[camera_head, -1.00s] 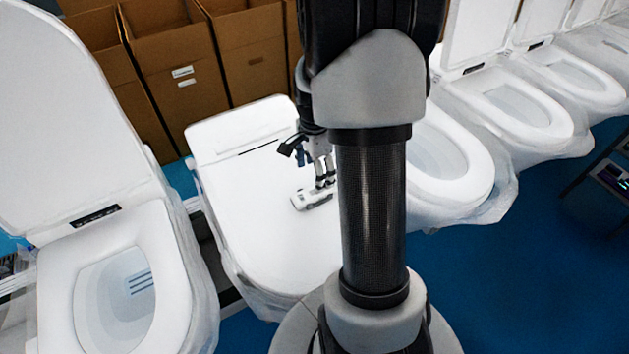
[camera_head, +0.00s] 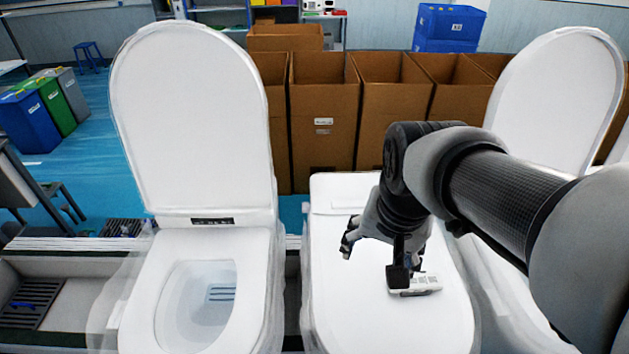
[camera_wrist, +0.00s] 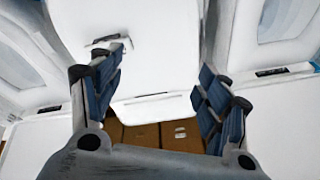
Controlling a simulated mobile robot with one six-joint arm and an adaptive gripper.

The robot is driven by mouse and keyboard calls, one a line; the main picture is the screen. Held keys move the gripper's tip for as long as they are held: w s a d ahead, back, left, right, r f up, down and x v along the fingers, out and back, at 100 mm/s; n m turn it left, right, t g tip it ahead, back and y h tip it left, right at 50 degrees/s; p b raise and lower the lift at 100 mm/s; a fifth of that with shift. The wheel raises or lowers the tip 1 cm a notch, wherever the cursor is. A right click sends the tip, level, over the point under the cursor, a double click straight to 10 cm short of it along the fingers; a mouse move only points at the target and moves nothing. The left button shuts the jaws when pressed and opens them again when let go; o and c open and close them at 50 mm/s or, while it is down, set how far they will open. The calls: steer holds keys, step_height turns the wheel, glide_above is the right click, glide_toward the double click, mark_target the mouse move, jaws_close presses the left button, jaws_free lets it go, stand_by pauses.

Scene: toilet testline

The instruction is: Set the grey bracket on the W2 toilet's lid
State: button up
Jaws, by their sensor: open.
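A small light grey bracket (camera_head: 416,284) lies flat on the closed white lid (camera_head: 338,292) of the middle toilet, right of the lid's centre in the head view. No W2 label is readable. My gripper (camera_head: 374,258) is open just above the lid. One finger is close to the bracket, and the other is spread out to the left. In the wrist view, my gripper (camera_wrist: 160,72) has its blue fingers wide apart with nothing between them. The bracket (camera_wrist: 110,40) lies by the left fingertip; I cannot tell whether they touch.
A toilet with its lid raised (camera_head: 190,110) stands on the left, its bowl open. Another raised lid (camera_head: 560,95) is at the right, behind my arm. Open cardboard boxes (camera_head: 323,110) stand behind the toilets. Blue floor shows at the far left.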

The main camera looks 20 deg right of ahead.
steer(key=s+a+r+n+t, duration=0.1)
steer(key=s+a+n, duration=0.5)
steer(key=s+n, duration=0.1)
steer(key=shift+s+a+r+n+t+y, duration=0.15)
steer(key=shift+s+r+n+t+y, duration=0.15)
steer(key=shift+s+r, duration=0.1)
steer(key=shift+f, duration=0.1)
